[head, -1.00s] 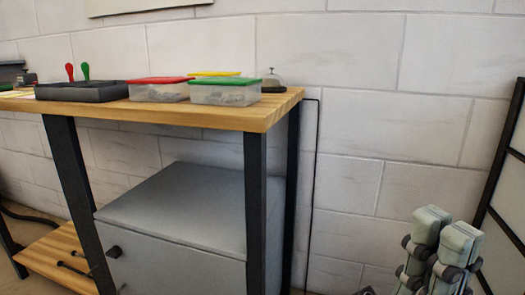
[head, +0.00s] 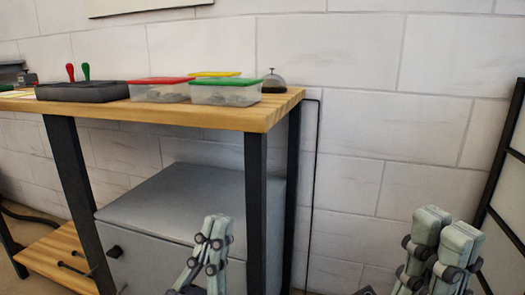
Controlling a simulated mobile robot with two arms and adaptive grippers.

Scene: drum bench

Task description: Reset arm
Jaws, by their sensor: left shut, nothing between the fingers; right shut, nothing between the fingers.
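My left gripper (head: 217,228) shows at the lower middle of the head view, pointing up, in front of the grey cabinet under the bench. It is shut and empty. My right gripper (head: 447,232) stands at the lower right, in front of the white wall and clear of the bench. It is also shut with nothing in it. Both are well below the bench top and apart from its objects. The lower parts of both arms are cut off by the picture edge.
The wooden bench (head: 225,116) carries a black tray (head: 82,92), a red-lidded box (head: 161,91), a green-lidded box (head: 226,93), a yellow-lidded box (head: 216,74) and a bell (head: 273,82). The grey cabinet (head: 190,198) sits below. A black-framed panel (head: 505,185) stands at right.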

